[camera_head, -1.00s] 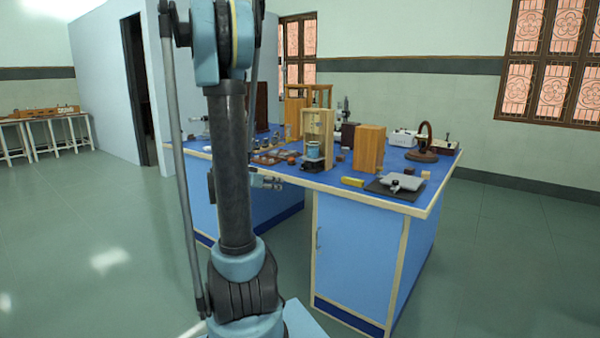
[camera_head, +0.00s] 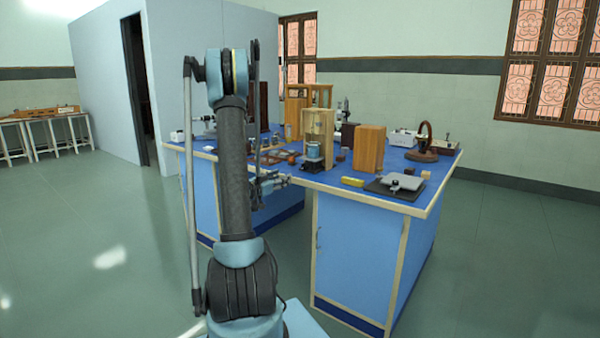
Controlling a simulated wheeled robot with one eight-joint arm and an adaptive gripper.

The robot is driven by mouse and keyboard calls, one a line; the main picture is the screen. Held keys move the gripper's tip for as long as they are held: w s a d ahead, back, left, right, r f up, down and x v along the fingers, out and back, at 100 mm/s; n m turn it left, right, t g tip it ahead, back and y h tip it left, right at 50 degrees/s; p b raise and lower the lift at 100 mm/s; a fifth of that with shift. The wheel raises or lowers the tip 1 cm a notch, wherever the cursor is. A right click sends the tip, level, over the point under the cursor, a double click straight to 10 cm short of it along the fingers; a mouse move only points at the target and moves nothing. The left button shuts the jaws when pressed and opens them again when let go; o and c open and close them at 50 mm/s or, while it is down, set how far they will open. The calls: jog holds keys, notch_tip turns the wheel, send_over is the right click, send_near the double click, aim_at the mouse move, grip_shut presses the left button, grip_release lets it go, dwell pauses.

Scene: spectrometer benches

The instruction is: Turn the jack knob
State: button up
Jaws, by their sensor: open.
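A low grey plate on a dark base (camera_head: 394,186) lies near the front right corner of the blue-topped bench. It looks like a lab jack, with a small dark spot on its front side that may be its knob; it is too small to tell. My gripper (camera_head: 284,182) is small in view, beside the bench's front edge, left of the plate and well apart from it. It is open, and I see nothing in it. My arm hides part of the bench's left side.
A wooden open-front case (camera_head: 318,124) with a teal pot, a wooden block (camera_head: 369,150), a yellow object (camera_head: 352,182) and a dark ring-shaped instrument (camera_head: 424,144) stand on the bench (camera_head: 330,186). The floor (camera_head: 500,260) at right is clear.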

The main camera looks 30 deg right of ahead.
aim_at(304, 167)
jog(key=x, duration=1.5)
jog(key=shift+w+d, duration=0.15)
jog(key=shift+d, duration=0.25)
jog(key=c, duration=1.1)
